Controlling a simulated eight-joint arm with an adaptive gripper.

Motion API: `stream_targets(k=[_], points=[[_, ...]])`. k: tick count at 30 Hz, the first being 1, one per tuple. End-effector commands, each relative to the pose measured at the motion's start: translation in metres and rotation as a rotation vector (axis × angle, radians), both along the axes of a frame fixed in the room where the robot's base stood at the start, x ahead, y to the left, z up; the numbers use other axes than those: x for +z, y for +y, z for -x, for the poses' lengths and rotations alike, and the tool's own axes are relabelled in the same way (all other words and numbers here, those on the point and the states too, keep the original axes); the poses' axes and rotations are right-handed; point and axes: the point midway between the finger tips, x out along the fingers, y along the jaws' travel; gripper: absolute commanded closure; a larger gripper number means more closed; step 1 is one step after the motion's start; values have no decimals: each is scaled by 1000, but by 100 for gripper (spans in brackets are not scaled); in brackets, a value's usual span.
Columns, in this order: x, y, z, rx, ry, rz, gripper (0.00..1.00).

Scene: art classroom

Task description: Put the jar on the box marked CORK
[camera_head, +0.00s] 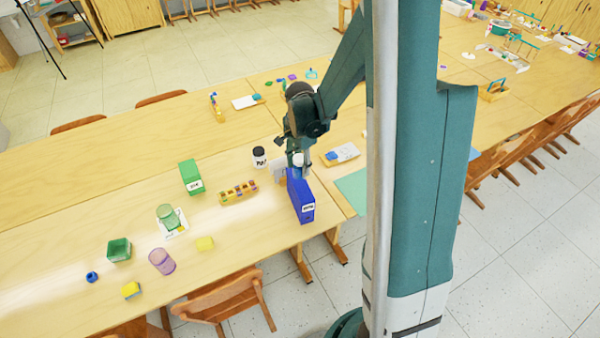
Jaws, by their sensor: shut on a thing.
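My gripper (299,156) points down at the middle of the table, just above and behind a blue box (301,203). It is shut on a small whitish thing, probably the jar (297,161), mostly hidden by the fingers. I cannot tell whether this thing touches the blue box. The blue box stands upright near the table's front edge with a white label. A green box (190,177) with a white label stands further left. Both labels are too small to read surely, so I cannot tell which says CORK. A white jar with a black lid (259,157) stands left of my gripper.
A yellow tray of small items (238,193) lies between the boxes. Chairs (228,300) line the front edge.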

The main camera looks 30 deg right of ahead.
Motion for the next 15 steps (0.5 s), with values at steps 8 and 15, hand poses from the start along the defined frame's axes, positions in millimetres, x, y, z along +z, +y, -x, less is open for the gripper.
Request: stream_targets(k=[8,15], points=[[-4,0,0,0,0,0,83],[-23,0,-1,0,0,0,83]])
